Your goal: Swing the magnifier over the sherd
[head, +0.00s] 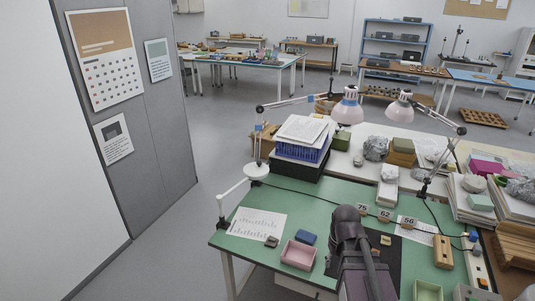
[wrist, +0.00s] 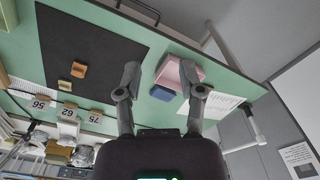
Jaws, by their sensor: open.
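The magnifier (head: 257,171), a round white head on a white jointed arm, is clamped at the table's left edge in the head view. Its head stands out to the left, apart from the black mat (head: 393,258). My gripper (wrist: 160,78) is open and empty above the table. My dark arm covers part of the mat in the head view.
A pink tray (head: 298,256) and a blue block (head: 305,237) lie left of my arm, with a dark grey piece (head: 271,241) and a printed sheet (head: 258,224). Two lamps (head: 347,107) (head: 400,108) hang behind. Number cards (head: 385,215) and a crate stack (head: 301,150) stand farther back.

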